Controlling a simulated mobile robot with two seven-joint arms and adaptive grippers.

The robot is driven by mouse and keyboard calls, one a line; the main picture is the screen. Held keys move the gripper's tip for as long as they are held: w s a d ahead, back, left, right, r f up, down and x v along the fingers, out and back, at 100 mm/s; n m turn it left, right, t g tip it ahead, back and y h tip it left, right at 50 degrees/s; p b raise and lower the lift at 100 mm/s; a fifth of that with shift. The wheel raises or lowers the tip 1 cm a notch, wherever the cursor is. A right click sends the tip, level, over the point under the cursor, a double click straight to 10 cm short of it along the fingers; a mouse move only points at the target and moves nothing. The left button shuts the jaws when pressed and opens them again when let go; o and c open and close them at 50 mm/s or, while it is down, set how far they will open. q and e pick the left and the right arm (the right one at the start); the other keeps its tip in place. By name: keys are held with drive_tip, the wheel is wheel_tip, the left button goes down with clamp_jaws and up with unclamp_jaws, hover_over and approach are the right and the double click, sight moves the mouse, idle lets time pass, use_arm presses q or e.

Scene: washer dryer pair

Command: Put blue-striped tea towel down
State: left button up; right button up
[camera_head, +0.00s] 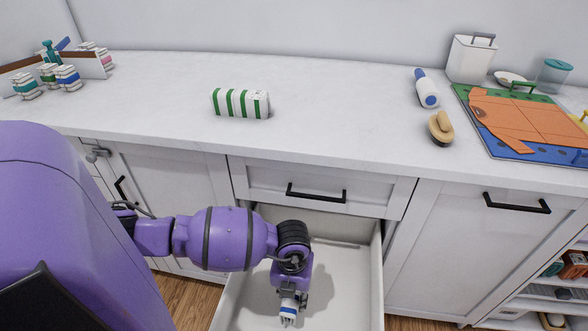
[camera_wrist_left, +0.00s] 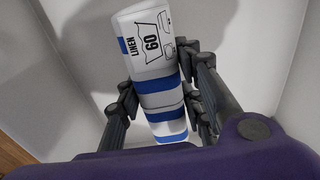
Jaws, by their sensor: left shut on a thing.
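The blue-striped tea towel (camera_head: 289,309) is a rolled white bundle with blue bands. My left gripper (camera_head: 290,292) is shut on it and holds it over the open drawer (camera_head: 345,283). In the left wrist view the towel (camera_wrist_left: 160,87) sits between the dark fingers of the left gripper (camera_wrist_left: 160,100), and a label reading "LINEN 60" shows on it. The drawer's pale inside fills the background there. I cannot tell whether the towel touches the drawer floor. My right gripper is not in view.
A green-striped rolled towel (camera_head: 240,103) lies on the white counter (camera_head: 330,105). A closed drawer (camera_head: 317,187) sits above the open one.

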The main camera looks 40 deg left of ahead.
use_arm(q)
drive_tip(key=shift+f, duration=1.85)
drive_tip(key=shift+f+b, duration=0.2)
drive_tip(key=shift+b, duration=0.15)
drive_tip(key=o, duration=1.2)
drive_tip(key=shift+r, duration=0.15)
wheel_tip(320, 180, up, 12)
drive_tip(key=shift+r+p, duration=0.1)
drive_tip(key=shift+p, duration=0.8)
